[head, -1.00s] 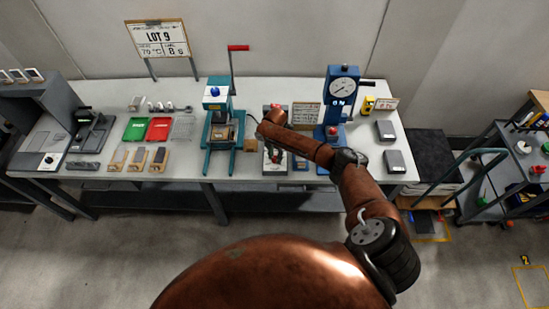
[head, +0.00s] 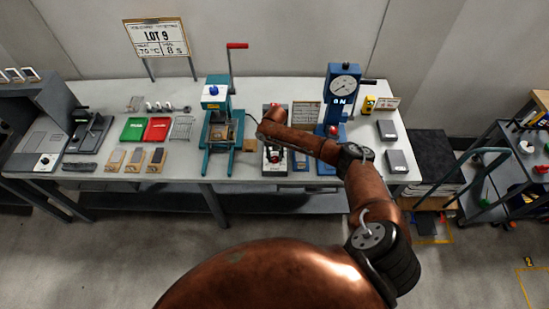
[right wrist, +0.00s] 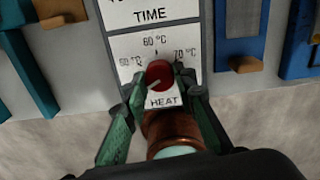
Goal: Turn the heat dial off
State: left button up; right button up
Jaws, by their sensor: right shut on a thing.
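The heat dial (right wrist: 160,74) is a round red knob with a pale mark, on a white panel (right wrist: 190,45) in the right wrist view. The mark slants to the lower left. 50, 60 and 70 °C are printed around the dial, HEAT below it and TIME above. My right gripper (right wrist: 157,90) is shut on the dial, with a green finger on each side. In the head view my right gripper (head: 274,157) is low at the front of the grey unit (head: 268,169), and the dial is mostly hidden there. My left gripper is not in view.
A teal press (head: 219,130) with a red-handled lever stands left of the unit, and a blue gauge press (head: 343,90) right of it. Green (head: 134,129) and red (head: 158,129) trays lie farther left. A LOT 9 sign (head: 157,38) reads heat 70 °C.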

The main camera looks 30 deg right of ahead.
aim_at(275, 158)
jog(key=shift+w+d+r+n, duration=0.1)
jog(key=shift+w+r+n, duration=0.2)
jog(key=shift+w, duration=0.05)
dwell(0.3)
jog(key=o, duration=0.9)
jog(key=shift+c, duration=0.2)
jog(key=o, duration=0.3)
jog(key=shift+s+f, duration=0.1)
jog(key=shift+f, duration=0.1)
jog(key=shift+s, duration=0.1)
notch_tip(275, 158, up, 12)
